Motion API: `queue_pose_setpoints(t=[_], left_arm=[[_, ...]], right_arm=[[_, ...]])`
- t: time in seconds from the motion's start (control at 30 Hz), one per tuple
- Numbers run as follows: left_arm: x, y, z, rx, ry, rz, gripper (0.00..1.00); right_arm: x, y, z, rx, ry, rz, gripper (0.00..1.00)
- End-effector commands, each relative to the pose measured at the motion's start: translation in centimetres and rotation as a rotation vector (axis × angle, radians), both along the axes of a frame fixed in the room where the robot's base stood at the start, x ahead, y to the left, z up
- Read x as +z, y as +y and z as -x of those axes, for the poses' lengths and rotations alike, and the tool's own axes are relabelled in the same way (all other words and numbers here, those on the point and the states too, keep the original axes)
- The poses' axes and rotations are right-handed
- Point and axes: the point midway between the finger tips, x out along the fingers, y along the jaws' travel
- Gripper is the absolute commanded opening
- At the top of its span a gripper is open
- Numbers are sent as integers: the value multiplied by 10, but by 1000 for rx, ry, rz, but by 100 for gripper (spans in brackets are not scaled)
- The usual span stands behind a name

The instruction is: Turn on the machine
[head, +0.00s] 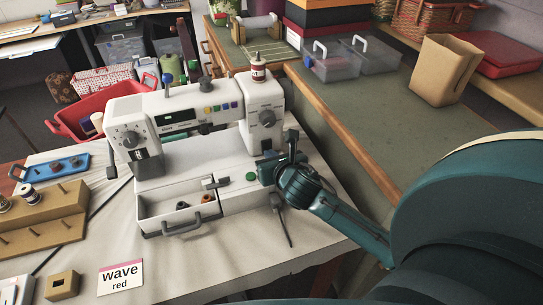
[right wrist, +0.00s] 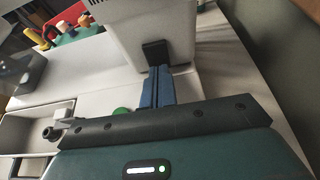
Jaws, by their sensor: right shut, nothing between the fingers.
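The white sewing machine (head: 195,105) stands on the cloth-covered table, with dials, a small dark display and a row of coloured buttons on its front. A round green button (head: 251,177) is on its base at the right; it also shows in the right wrist view (right wrist: 122,112). My right gripper (head: 268,166) is shut and empty at the machine's right end, just right of the green button. In the right wrist view its blue fingers (right wrist: 158,88) point at the machine's white side, by a black block (right wrist: 155,52). I cannot tell whether they touch it. My left gripper is not in view.
An open drawer (head: 182,226) with small spools juts from the machine's front. A green-topped counter (head: 370,115) with a paper bag (head: 442,70) runs along the right.

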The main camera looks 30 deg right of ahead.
Motion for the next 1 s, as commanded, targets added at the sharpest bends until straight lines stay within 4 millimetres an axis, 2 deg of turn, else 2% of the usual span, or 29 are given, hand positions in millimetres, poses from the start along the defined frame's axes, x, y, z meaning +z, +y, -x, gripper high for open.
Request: queue_pose_setpoints(t=[0.17,0.3,0.67,1.0], left_arm=[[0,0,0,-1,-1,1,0],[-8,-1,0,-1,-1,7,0],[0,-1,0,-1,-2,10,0],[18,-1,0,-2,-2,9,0]], right_arm=[[0,0,0,0,0,0,0],[-6,-2,-3,-3,-39,12,0],[2,-2,-4,-4,-48,12,0],[16,-2,-5,-3,-52,13,0]])
